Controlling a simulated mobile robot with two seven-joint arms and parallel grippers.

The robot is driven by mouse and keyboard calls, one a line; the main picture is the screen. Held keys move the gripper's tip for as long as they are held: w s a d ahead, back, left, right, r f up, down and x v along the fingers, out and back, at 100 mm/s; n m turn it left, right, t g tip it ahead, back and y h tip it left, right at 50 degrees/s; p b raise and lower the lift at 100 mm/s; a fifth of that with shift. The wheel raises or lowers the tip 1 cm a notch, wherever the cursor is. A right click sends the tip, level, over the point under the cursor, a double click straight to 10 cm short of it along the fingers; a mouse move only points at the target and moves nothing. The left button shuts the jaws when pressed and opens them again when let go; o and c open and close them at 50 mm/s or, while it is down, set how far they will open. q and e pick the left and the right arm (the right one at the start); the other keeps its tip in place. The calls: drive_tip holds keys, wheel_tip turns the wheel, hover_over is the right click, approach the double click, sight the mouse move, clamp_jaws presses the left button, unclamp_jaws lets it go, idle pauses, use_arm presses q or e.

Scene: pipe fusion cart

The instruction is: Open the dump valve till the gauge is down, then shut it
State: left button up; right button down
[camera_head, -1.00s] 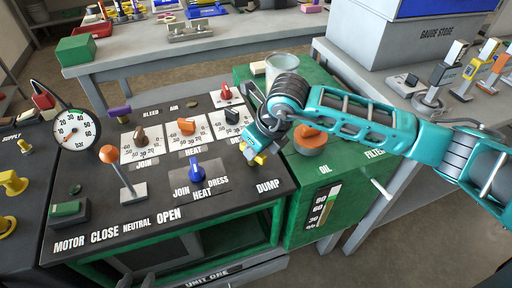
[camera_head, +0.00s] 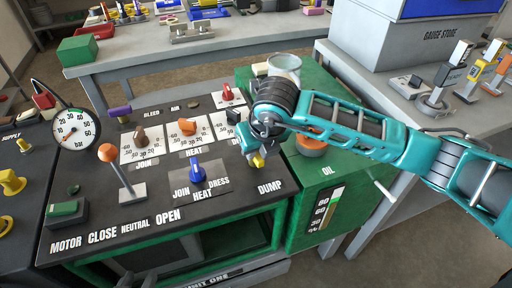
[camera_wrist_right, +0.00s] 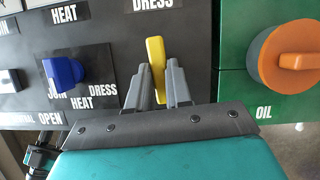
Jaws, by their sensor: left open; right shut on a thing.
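The yellow dump valve handle (camera_wrist_right: 156,68) stands between the fingers of my right gripper (camera_wrist_right: 158,88) in the right wrist view, which is shut on it. In the head view the right gripper (camera_head: 257,150) covers most of the handle (camera_head: 258,161), above the DUMP label. The round white gauge (camera_head: 73,129) stands at the panel's left; its reddish needle seems to point to the lower left, too small to read exactly. Dark tips of my left gripper (camera_head: 149,279) show at the bottom edge, apart from the panel; they are open, mostly cut off.
The blue selector knob (camera_head: 197,171) is left of the handle. The orange oil filter cap (camera_head: 311,146) is partly behind my right arm. A grey bench (camera_head: 440,125) with gauges is at right.

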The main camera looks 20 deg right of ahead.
drive_tip(key=c, duration=1)
unclamp_jaws()
drive_tip(key=shift+c, duration=0.2)
drive_tip(key=p+v, duration=0.1)
drive_tip(key=v, duration=1.2)
drive_tip(key=shift+w, duration=0.1)
